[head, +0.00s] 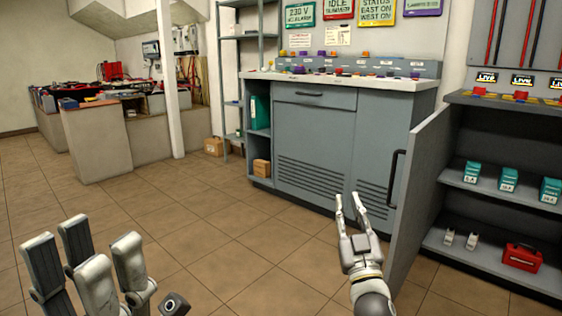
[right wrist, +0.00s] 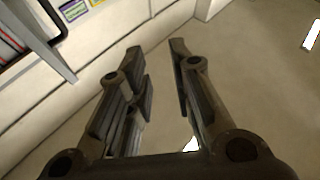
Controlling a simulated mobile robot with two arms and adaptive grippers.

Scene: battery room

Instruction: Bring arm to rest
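My left gripper (head: 83,243) is at the lower left of the head view, close to the camera. Its grey fingers point up and stand apart, with nothing held between them. My right gripper (head: 354,210) is in front of the grey cabinet and left of the open cabinet door (head: 418,200). Its two fingers are apart and empty.
The grey cabinet (head: 315,135) carries a control panel on top. An open shelf unit (head: 490,190) at right holds teal boxes and a red case (head: 522,257). A cluttered bench (head: 95,140) stands back left. The tiled floor (head: 210,240) between is clear.

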